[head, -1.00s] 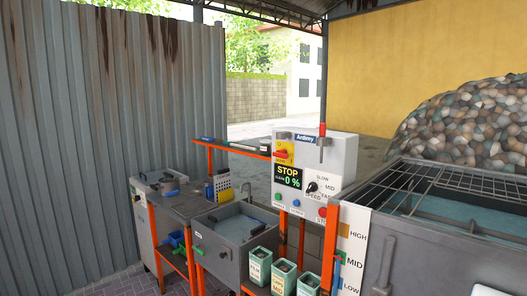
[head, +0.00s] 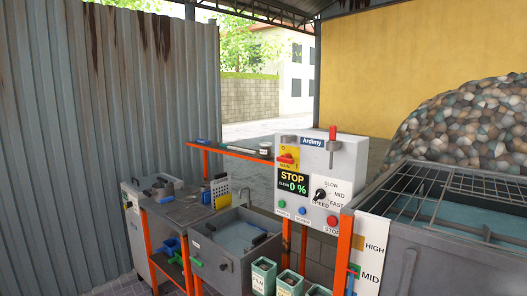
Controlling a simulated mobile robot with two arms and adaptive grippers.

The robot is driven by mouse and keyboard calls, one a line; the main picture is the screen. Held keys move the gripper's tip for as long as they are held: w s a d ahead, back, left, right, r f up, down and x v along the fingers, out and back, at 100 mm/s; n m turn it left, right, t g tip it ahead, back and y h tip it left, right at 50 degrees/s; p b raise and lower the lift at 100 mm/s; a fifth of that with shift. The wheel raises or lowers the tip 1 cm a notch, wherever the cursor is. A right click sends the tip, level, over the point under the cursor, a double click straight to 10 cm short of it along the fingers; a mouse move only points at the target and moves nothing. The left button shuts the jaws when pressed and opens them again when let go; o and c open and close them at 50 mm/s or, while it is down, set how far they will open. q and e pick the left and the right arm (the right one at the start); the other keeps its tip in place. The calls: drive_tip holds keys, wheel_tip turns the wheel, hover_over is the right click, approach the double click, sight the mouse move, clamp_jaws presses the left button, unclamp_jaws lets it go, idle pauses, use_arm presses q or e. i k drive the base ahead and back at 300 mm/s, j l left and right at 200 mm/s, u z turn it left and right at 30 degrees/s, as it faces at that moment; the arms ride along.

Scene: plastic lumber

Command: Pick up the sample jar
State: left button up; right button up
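No gripper of mine is in the head view. I cannot tell for sure which thing is the sample jar. A small jar-like cylinder (head: 265,148) stands at the right end of the narrow orange-edged shelf (head: 228,153), left of the control panel (head: 318,185). It is too small to make out a label. A grey round container (head: 179,185) on the left workbench (head: 182,211) could also be a jar.
A sink-like tank (head: 235,240) with water stands in front of the workbench. Several labelled green bins (head: 263,277) sit below the panel. A large grey tank (head: 440,255) with a wire grid blocks the right. A corrugated wall (head: 100,130) closes the left.

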sight(265, 147)
drive_tip(key=i+j+z, duration=0.15)
drive_tip(key=i+j, duration=1.15)
drive_tip(key=j, duration=0.15)
